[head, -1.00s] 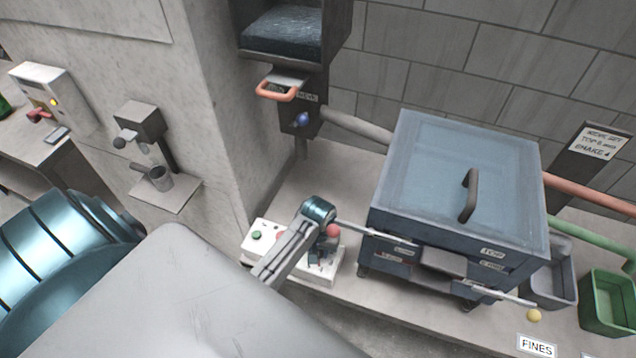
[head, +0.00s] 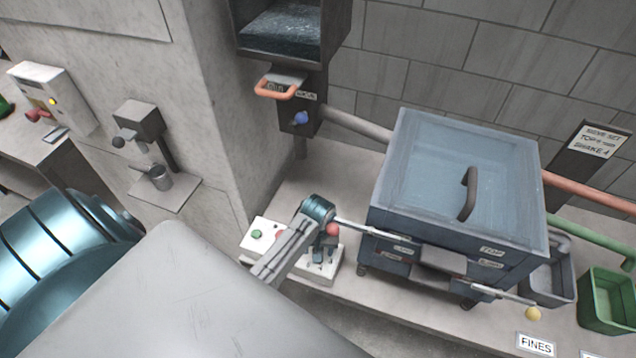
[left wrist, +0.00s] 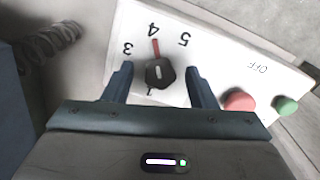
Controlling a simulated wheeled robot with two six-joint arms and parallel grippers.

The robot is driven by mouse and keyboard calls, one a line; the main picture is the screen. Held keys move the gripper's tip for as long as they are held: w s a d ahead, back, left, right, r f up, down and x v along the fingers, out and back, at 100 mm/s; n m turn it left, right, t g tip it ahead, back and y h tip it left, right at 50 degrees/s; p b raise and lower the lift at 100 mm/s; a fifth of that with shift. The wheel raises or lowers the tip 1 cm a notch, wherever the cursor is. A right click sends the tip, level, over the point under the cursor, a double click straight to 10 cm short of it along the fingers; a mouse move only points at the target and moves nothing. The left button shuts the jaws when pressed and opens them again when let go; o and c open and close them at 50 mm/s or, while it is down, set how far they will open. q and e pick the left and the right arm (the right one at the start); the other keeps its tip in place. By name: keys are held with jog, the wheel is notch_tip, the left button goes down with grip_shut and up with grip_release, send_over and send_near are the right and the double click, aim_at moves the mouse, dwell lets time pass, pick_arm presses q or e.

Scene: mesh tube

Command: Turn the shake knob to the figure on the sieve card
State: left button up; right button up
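The sieve card (head: 600,141) stands at the right in the head view and its last line reads SHAKE 4. The control panel (head: 252,247) is beside the sieve machine. The dark shake knob (left wrist: 160,73) shows in the left wrist view, with a red pointer at the 4 on the dial. My left gripper (left wrist: 161,85) is open, with one finger on each side of the knob and a visible gap to both. In the head view my left gripper (head: 322,256) is over the panel and hides the knob. My right gripper is not in view.
A red button (left wrist: 238,100) and a green button (left wrist: 285,106) are on the same panel, right of the knob in the left wrist view. The blue-lidded sieve machine (head: 455,170) stands close to the gripper. A coiled spring (left wrist: 52,40) shows at the left of the wrist view.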

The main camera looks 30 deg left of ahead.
pick_arm(q)
notch_tip(320, 180, up, 11)
jog(key=b, duration=0.2)
jog(key=shift+b, duration=0.35)
jog(key=shift+f, duration=0.1)
dwell(0.5)
